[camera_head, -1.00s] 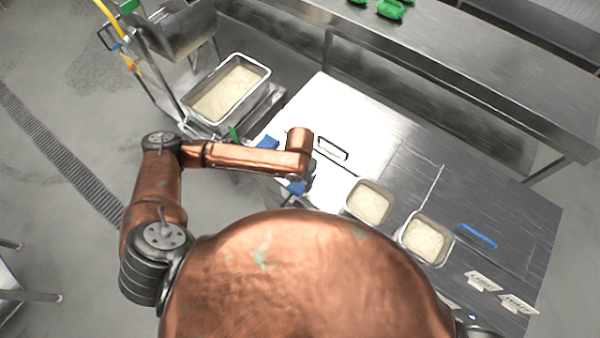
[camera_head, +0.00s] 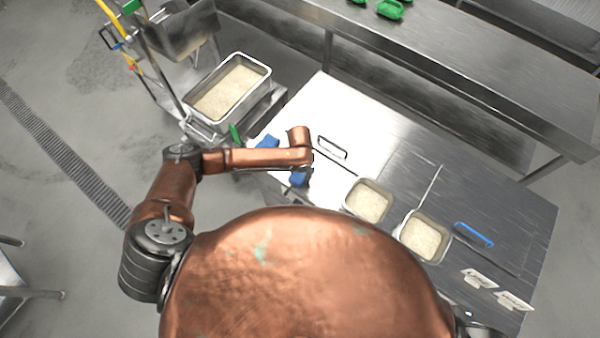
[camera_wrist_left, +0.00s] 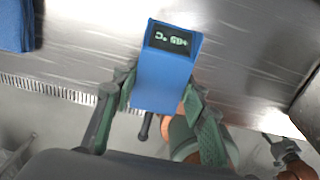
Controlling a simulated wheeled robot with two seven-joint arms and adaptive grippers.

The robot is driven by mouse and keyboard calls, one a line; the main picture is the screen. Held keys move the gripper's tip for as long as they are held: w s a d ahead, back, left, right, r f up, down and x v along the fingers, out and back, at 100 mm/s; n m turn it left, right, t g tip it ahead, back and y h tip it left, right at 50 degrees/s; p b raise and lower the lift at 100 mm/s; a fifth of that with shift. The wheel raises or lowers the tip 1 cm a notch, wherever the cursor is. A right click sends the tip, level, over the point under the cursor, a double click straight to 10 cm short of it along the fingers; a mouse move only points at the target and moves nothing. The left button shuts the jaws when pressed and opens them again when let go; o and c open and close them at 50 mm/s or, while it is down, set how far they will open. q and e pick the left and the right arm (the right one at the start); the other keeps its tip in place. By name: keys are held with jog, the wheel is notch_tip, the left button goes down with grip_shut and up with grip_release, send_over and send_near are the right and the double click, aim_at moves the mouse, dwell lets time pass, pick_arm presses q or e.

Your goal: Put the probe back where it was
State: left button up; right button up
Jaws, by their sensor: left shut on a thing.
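The probe (camera_wrist_left: 167,70) is blue with a small dark display showing digits. My left gripper (camera_wrist_left: 162,98) is shut on it, one green-grey finger on each side. A thin dark stem shows below the blue body. In the head view the blue probe (camera_head: 299,178) shows just under the end of my left arm, by the table's left edge; the arm hides most of the gripper. A second blue object (camera_head: 267,142) lies at the table's left corner. A blue object (camera_wrist_left: 12,25) also shows at the upper left of the wrist view. My right gripper is not in view.
The steel table (camera_head: 400,140) bears two rice pans (camera_head: 347,205) (camera_head: 403,250), a black-handled tool (camera_head: 332,147), a blue-handled tool (camera_head: 474,235) and white label cards (camera_head: 480,279). A large rice pan (camera_head: 190,108) stands on a cart at the left. The table's middle is largely clear.

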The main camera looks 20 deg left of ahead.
aim_at(300, 173)
pick_arm(q)
jog(key=o, duration=1.1)
jog(key=shift+f, duration=0.1)
jog(key=shift+c, duration=0.2)
jog(key=shift+o, duration=0.4)
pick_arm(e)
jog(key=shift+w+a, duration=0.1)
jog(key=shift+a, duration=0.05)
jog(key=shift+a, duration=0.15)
pick_arm(q)
notch_tip(300, 173, up, 12)
jog(key=b, duration=0.1)
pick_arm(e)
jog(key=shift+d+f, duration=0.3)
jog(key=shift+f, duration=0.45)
